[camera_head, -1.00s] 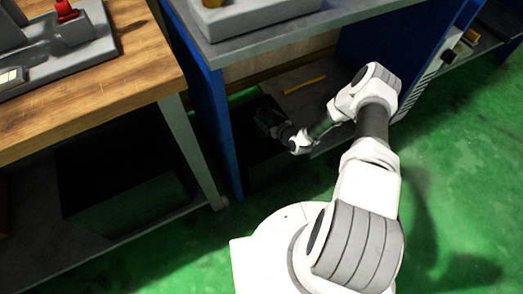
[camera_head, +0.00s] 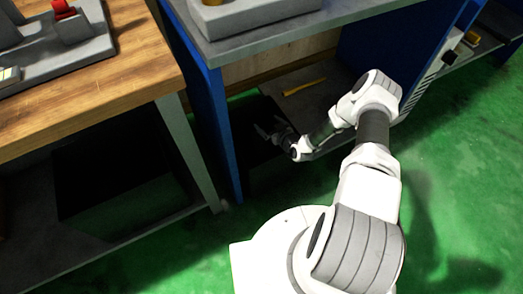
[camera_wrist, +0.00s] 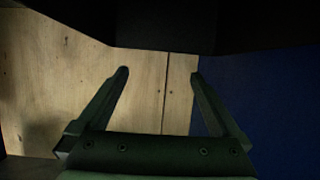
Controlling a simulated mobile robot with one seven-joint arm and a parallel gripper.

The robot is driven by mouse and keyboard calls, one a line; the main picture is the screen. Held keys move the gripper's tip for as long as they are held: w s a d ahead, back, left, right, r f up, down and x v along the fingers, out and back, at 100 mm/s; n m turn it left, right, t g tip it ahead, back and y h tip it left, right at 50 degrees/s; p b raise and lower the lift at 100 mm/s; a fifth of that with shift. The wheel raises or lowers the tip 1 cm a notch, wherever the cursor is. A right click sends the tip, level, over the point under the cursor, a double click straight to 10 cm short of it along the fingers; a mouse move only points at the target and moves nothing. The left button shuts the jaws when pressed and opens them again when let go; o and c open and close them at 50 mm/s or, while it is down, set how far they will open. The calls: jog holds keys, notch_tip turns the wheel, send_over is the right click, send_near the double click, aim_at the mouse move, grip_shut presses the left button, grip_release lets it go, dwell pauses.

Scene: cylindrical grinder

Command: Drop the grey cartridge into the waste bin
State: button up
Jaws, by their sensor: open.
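My gripper (camera_head: 270,131) is under the blue-framed bench, in front of a dark, box-like shape (camera_head: 256,110) that may be the waste bin; the shadow makes this hard to tell. In the wrist view my gripper (camera_wrist: 160,75) has its two fingers wide apart with nothing between them. I cannot make out the grey cartridge in either view. The inside of the dark shape is not visible.
A yellow bar-like object (camera_head: 304,87) lies on the grey shelf under the bench. A blue bench leg (camera_head: 222,135) stands left of my gripper. Another dark box (camera_head: 120,190) sits under the wooden table (camera_head: 100,95). Green floor is clear at right.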

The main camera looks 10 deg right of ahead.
jog(key=p+v, duration=0.5)
jog(key=v, duration=1.1)
jog(key=shift+s+d+r, duration=0.1)
jog(key=shift+s, duration=0.15)
